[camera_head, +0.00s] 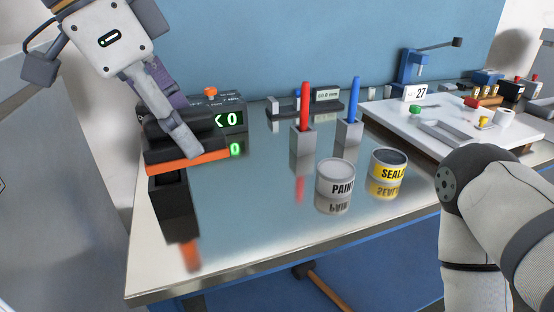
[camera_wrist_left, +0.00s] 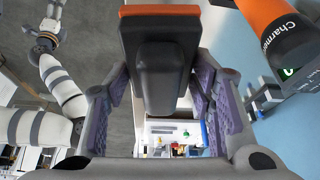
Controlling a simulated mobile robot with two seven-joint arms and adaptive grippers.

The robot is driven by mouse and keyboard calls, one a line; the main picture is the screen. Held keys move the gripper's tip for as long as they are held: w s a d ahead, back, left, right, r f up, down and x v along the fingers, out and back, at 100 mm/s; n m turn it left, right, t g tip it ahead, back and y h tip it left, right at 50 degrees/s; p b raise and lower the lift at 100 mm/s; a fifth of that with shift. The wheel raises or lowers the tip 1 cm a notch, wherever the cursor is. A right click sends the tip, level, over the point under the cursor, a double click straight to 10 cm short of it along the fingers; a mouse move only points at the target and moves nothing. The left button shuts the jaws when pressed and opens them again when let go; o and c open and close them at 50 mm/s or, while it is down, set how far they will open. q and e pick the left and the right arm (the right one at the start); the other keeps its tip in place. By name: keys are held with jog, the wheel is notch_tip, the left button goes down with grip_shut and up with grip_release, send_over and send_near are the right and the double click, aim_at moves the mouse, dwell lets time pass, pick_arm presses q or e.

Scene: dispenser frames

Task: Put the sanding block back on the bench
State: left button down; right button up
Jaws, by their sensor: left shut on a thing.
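My left gripper (camera_head: 178,138) is shut on the sanding block (camera_head: 188,163), which has a dark grip on top and an orange sole. The gripper holds it above the left end of the bench (camera_head: 262,225). In the left wrist view, the dark grip of the sanding block (camera_wrist_left: 160,65) sits between the purple-padded fingers of the left gripper (camera_wrist_left: 163,85), with the orange edge at the top. The fingers partly cover the block. My right arm shows at the right of the head view, but its gripper is out of view.
A black upright item (camera_head: 174,206) stands just below the block, its top partly hidden. A dark device with a green display (camera_head: 229,119) is behind. Pens in holders, a paint can (camera_head: 335,178), a sealer can (camera_head: 388,168) and a white board (camera_head: 445,120) stand to the right.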

aim_at(171, 140)
pick_arm(q)
jog(key=f, duration=0.1)
jog(key=s+f+m, duration=0.1)
jog(key=shift+s+d+f+g, duration=0.1)
jog(key=shift+s+f+g, duration=0.2)
jog(key=shift+f, duration=0.1)
jog(key=w+d+f, duration=0.2)
jog(key=w+d, duration=0.1)
jog(key=shift+d+f, duration=0.1)
jog(key=shift+f, duration=0.05)
jog(key=w+d+f, duration=0.2)
jog(key=w+d+f+b, duration=0.1)
jog(key=w+d+f, duration=0.1)
jog(key=f, duration=0.1)
jog(key=w+d+f+b, duration=0.1)
jog(key=w+d+f, duration=0.1)
jog(key=w, duration=0.1)
jog(key=shift+f, duration=0.25)
jog(key=shift+w+d+f, duration=0.1)
jog(key=shift+w+f, duration=0.1)
jog(key=shift+f, duration=1.45)
pick_arm(e)
jog(key=shift+s+a+f+g, duration=0.1)
jog(key=shift+s+f+g, duration=0.5)
jog(key=shift+s+f, duration=0.7)
jog(key=shift+r, duration=0.1)
